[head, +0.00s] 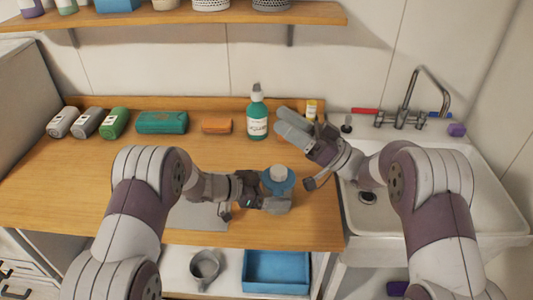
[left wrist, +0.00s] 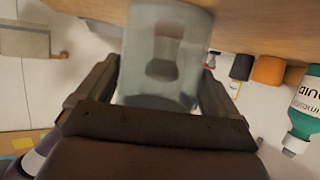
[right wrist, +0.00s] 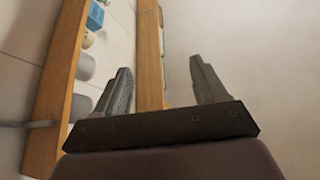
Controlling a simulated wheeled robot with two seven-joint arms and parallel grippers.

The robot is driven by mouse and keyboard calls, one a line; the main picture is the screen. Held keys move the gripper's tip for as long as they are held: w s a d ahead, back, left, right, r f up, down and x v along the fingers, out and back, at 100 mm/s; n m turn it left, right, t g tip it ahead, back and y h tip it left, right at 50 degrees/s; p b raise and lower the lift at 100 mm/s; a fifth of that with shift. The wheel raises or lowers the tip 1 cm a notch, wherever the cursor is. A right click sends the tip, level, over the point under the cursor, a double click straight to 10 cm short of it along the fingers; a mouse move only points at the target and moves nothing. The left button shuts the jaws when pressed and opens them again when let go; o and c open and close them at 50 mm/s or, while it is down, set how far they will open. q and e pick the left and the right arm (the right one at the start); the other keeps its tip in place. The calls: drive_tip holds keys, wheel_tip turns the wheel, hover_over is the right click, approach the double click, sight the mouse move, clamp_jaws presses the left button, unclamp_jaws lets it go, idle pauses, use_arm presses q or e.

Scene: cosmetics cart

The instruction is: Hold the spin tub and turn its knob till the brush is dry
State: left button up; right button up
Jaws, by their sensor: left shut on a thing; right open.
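The spin tub (head: 278,184) stands near the counter's front edge, with a blue lid and a pale grey knob (head: 279,172) on top. My left gripper (head: 272,197) is shut around its side. In the left wrist view the clear tub (left wrist: 150,85) is between the fingers, and a dark brush-like shape (left wrist: 163,55) shows blurred inside. My right gripper (head: 298,153) is open and empty, above and a little right of the tub, apart from the knob. Its two fingers stand wide apart in the right wrist view (right wrist: 163,85).
A green pump bottle (head: 257,115) stands behind the tub. The sink (head: 440,185) is at the right. The wooden counter left of the tub is mostly clear.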

sight(286, 174)
drive_tip(key=s+d+f+m+t+h, duration=0.2)
drive_tip(key=d+f+t+h, duration=0.25)
drive_tip(key=f, duration=0.45)
drive_tip(key=s+d+f+m+t+h, duration=0.25)
drive_tip(key=d+f+h, duration=0.25)
drive_tip(key=f, duration=0.3)
drive_tip(key=shift+n, duration=0.95)
drive_tip(key=x, duration=0.8)
drive_tip(key=f+x, duration=0.1)
drive_tip(key=x, duration=0.3)
drive_tip(key=shift+w+a, duration=0.1)
drive_tip(key=shift+a, duration=0.05)
drive_tip(key=c, duration=1.1)
